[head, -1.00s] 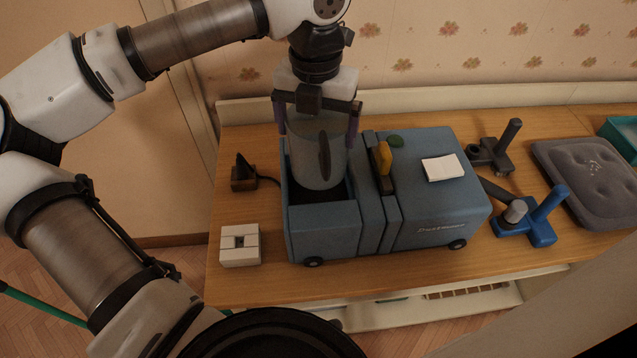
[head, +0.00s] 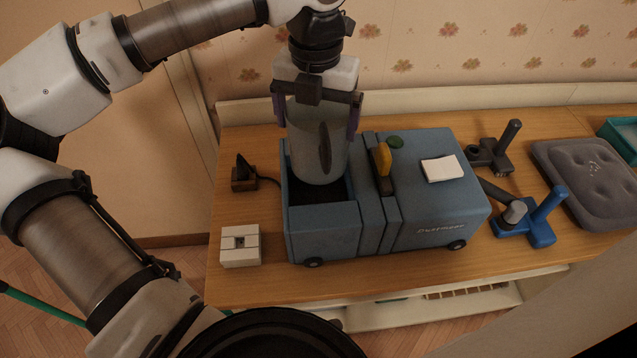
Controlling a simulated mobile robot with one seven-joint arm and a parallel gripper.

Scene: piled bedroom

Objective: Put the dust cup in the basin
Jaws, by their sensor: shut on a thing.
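The dust cup (head: 312,150) is a grey, translucent cylinder with a darker upright handle. My gripper (head: 317,112) is shut on the dust cup near its top, with a finger on each side. The cup is upright, over the open bay of the blue vacuum body (head: 325,232), and its bottom is near the level of the bay's rim. Dark matter shows in the bay below it. A teal container (head: 618,137) is cut off at the right edge; it may be the basin.
A white switch box (head: 240,246) and a dark plug (head: 243,177) with a cable sit left of the vacuum. Dark and blue tool heads (head: 540,222) and a grey cushion (head: 590,180) lie to its right. A patterned wall stands behind the wooden table.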

